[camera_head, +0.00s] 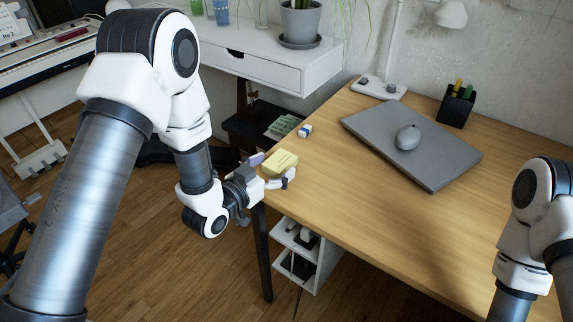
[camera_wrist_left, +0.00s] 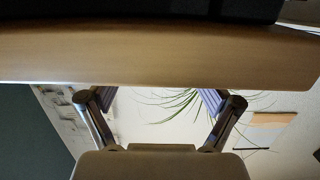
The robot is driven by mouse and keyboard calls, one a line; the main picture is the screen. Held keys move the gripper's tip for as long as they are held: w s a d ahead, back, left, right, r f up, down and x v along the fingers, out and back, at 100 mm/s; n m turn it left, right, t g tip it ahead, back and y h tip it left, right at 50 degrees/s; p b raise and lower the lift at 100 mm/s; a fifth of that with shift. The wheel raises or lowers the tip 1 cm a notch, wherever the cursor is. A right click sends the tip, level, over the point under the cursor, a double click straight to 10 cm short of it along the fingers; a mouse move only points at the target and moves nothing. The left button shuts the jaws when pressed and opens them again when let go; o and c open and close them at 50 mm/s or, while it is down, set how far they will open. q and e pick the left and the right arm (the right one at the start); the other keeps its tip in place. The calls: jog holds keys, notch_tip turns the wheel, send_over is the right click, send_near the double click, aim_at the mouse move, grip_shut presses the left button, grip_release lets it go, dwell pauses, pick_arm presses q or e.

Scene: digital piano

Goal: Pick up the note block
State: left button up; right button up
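The pale yellow note block (camera_head: 279,163) is at the near left corner of the desk (camera_head: 330,200). My left gripper (camera_head: 273,172) is at that same corner, with one finger on the block's left side and the other at its lower right. The fingers look spread around the block; I cannot tell whether they touch it. I cannot make out the block there. My right arm shows at the lower right, but its gripper is out of view.
A grey laptop (camera_head: 440,165) with a mouse (camera_head: 408,137) on it lies on the desk. A black pen holder (camera_head: 456,106) and a power strip (camera_head: 378,89) stand behind. A small blue and white eraser (camera_head: 305,131) lies near the left edge. The desk front is clear.

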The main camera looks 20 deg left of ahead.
aim_at(277, 163)
pick_arm(q)
jog(key=x, duration=0.3)
jog(key=shift+w+a+f, duration=0.1)
jog(key=shift+w+f, duration=0.15)
jog(key=shift+f, duration=0.05)
jog(key=shift+s, duration=0.15)
jog(key=c, duration=1.3)
jog(key=shift+r, duration=0.1)
